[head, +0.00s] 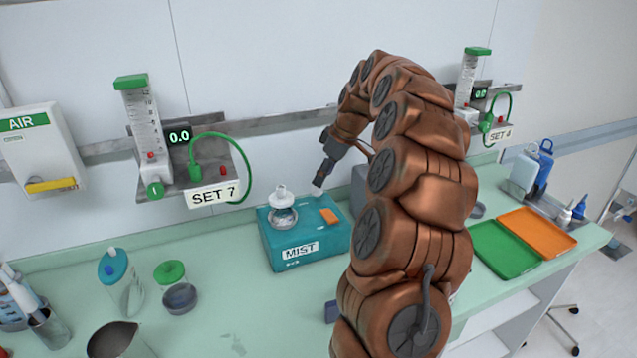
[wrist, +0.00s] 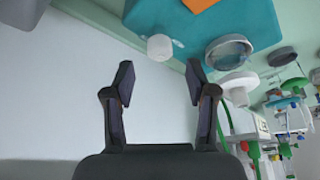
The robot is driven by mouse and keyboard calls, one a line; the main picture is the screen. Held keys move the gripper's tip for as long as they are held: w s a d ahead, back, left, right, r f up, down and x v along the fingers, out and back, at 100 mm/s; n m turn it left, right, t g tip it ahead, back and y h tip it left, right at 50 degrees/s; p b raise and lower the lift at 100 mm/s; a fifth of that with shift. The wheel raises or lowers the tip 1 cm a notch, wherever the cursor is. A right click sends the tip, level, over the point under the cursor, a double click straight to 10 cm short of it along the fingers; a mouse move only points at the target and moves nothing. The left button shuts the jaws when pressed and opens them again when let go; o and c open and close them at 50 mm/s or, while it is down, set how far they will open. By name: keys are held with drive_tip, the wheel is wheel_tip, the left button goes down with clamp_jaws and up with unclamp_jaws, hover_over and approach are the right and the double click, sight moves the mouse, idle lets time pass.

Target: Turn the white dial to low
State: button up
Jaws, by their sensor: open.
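The teal MIST box (head: 307,252) stands on the counter. The white dial (wrist: 160,47) shows in the wrist view as a round white knob on a side of the teal box (wrist: 225,15), with small pale marks beside it. I cannot read these marks or the dial's setting. That side is hidden in the head view. My gripper (head: 320,183) hangs above and behind the box near the wall. In the wrist view my gripper (wrist: 160,76) is open and empty, with the dial ahead of and between its fingertips, apart from them.
On the box are a metal cup (head: 283,218) with a white top and an orange piece (head: 330,215). A flowmeter (head: 140,120) marked SET 7 is on the wall to the left. A green tray (head: 503,248) and an orange tray (head: 538,232) lie right. My arm hides part of the counter.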

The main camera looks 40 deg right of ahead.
sight(317, 194)
drive_tip(key=shift+p+x, duration=0.5)
drive_tip(key=shift+x, duration=1.65)
drive_tip(key=shift+c, duration=0.4)
clamp_jaws()
